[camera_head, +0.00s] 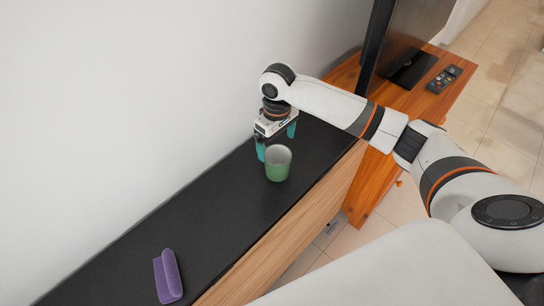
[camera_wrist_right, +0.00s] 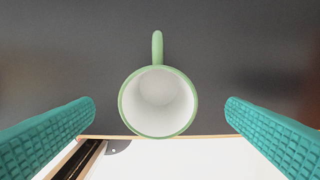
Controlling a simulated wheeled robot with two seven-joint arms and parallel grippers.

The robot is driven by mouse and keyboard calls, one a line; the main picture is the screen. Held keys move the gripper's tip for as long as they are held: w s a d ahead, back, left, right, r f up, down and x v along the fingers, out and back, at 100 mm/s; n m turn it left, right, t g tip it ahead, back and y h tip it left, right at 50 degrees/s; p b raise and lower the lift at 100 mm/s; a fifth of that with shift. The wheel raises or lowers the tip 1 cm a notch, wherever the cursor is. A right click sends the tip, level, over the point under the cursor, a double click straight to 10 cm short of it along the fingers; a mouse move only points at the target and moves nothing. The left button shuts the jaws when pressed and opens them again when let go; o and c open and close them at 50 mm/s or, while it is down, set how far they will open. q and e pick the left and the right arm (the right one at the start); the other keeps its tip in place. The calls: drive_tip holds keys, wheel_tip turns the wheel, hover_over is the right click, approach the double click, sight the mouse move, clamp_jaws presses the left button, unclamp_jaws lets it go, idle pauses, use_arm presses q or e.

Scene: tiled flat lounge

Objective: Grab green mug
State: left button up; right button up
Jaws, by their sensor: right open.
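The green mug (camera_head: 279,168) stands upright on the black counter top (camera_head: 222,203), with a white inside. In the right wrist view the mug (camera_wrist_right: 158,102) shows from above, between the two teal fingers, with its handle pointing to the top of the picture. My right gripper (camera_head: 277,141) is open, pointing down, just behind the mug in the head view. In the right wrist view a gap shows between the mug and each finger of the right gripper (camera_wrist_right: 160,118). My left gripper is not in view.
A purple object (camera_head: 167,276), perhaps a case, lies on the counter nearer me. A white wall (camera_head: 110,110) runs along the counter's left side. A wooden stand (camera_head: 372,178) with a dark screen (camera_head: 408,35) and a remote (camera_head: 444,79) is behind. The counter between mug and purple object is clear.

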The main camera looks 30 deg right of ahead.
sight(273, 161)
wheel_tip(273, 161, down, 10)
drive_tip(key=shift+a+f+p, duration=0.1)
drive_tip(key=shift+f+p, duration=0.15)
drive_tip(key=shift+p, duration=0.15)
drive_tip(key=c, duration=1.2)
